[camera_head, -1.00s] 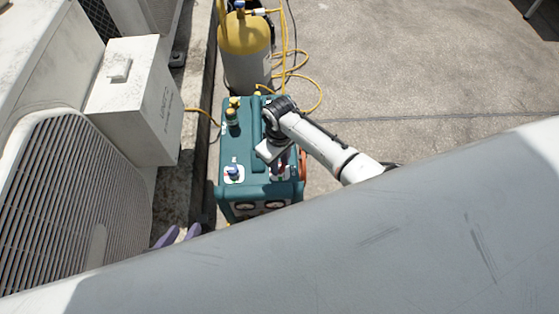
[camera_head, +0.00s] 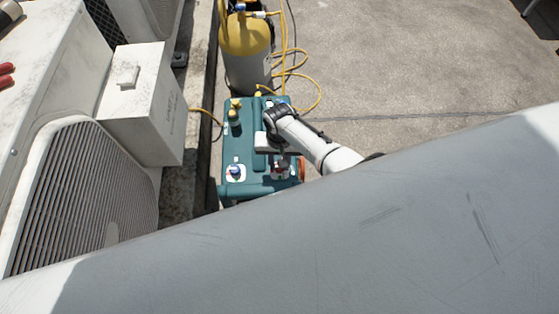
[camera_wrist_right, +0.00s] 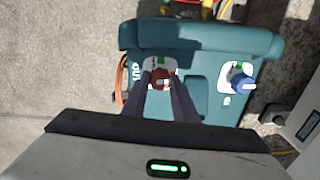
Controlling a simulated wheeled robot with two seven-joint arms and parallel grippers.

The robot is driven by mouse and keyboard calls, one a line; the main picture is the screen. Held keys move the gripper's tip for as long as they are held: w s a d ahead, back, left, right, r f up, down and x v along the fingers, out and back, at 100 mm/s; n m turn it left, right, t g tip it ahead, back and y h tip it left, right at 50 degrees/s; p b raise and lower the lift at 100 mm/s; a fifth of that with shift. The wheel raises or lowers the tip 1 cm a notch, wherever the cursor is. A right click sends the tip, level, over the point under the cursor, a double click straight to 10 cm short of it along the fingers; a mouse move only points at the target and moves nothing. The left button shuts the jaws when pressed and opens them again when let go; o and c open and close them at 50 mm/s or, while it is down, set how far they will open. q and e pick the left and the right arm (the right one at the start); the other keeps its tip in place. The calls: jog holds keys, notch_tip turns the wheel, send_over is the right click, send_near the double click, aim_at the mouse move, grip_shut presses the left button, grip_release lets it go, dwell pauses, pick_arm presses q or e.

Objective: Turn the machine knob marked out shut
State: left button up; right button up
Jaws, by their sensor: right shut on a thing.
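The teal machine (camera_head: 258,185) stands on the roof floor, and its top also shows in the right wrist view (camera_wrist_right: 205,100). The red knob (camera_wrist_right: 161,79) sits on a white plate beside the letters OUT. My right gripper (camera_wrist_right: 160,84) reaches down with its two dark fingers on either side of this knob and is shut on it. In the head view, my right gripper (camera_head: 279,160) largely hides the knob. A blue knob (camera_head: 235,171) on another white plate shows also in the right wrist view (camera_wrist_right: 240,81), its white pointer turned right there. My left gripper is out of view.
A yellow-topped cylinder (camera_head: 246,40) with yellow hoses (camera_head: 300,70) stands behind the machine. Red handles (camera_head: 6,75) show at the left edge. Open concrete lies to the right.

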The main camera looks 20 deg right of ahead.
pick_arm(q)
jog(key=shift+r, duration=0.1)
pick_arm(e)
jog(key=shift+m, duration=0.8)
jog(key=o, duration=1)
jog(key=shift+o, duration=0.2)
pick_arm(q)
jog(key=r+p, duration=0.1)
jog(key=p, duration=0.2)
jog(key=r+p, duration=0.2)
jog(key=p, duration=0.2)
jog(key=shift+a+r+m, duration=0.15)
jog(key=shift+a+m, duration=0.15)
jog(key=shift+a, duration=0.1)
pick_arm(e)
notch_tip(320, 180, up, 10)
jog(key=shift+r, duration=0.15)
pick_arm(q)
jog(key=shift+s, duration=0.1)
pick_arm(e)
jog(key=shift+s, duration=0.1)
